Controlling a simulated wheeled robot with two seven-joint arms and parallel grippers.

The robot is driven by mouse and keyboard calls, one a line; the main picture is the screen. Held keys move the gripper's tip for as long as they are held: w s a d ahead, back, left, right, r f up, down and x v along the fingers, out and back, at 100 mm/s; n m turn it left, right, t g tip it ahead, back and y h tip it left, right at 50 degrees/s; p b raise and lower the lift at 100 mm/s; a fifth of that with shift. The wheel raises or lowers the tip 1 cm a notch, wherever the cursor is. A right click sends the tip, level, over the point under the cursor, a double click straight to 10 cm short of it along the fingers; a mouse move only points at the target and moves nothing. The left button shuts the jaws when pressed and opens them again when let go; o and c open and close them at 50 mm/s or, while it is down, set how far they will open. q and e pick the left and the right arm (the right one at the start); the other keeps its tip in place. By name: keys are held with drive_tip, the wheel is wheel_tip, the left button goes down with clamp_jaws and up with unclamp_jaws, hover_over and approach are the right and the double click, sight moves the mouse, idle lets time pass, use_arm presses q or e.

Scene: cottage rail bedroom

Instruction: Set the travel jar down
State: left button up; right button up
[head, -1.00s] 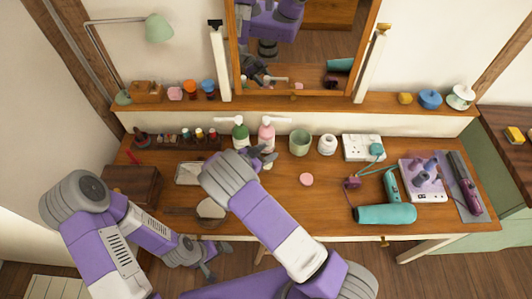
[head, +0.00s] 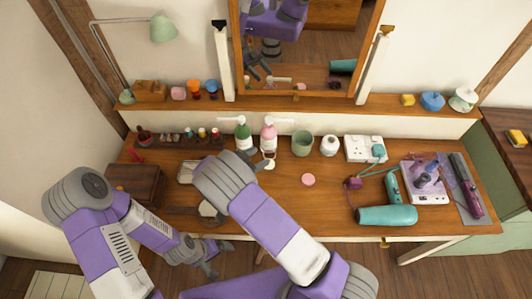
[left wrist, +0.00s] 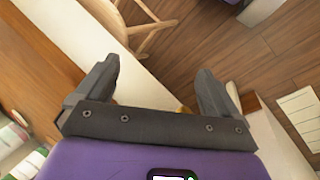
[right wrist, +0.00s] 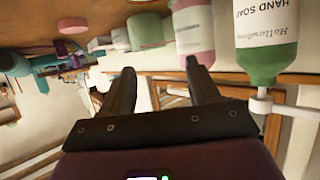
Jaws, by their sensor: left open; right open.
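A small white round jar (head: 329,146) stands upright on the dressing table, right of the green cup (head: 302,144). A small pale object (head: 269,164) sits just in front of the pink pump bottle (head: 269,138); I cannot tell which of these is the travel jar. My right gripper is hidden behind its own arm in the head view. In the right wrist view my right gripper (right wrist: 160,80) is open and empty, with bottles beyond its fingers. My left gripper (head: 208,262) is open and empty at the table's front edge; its spread fingers (left wrist: 150,80) show no object.
A green soap bottle (head: 243,136) stands beside the pink one. A pink disc (head: 308,180) lies mid-table. A teal hair dryer (head: 387,215), a socket block (head: 361,149) and cables crowd the right side. The mirror (head: 305,45) rises behind. The front middle is clear.

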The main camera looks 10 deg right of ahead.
drive_tip(key=v, duration=0.6)
idle(0.4)
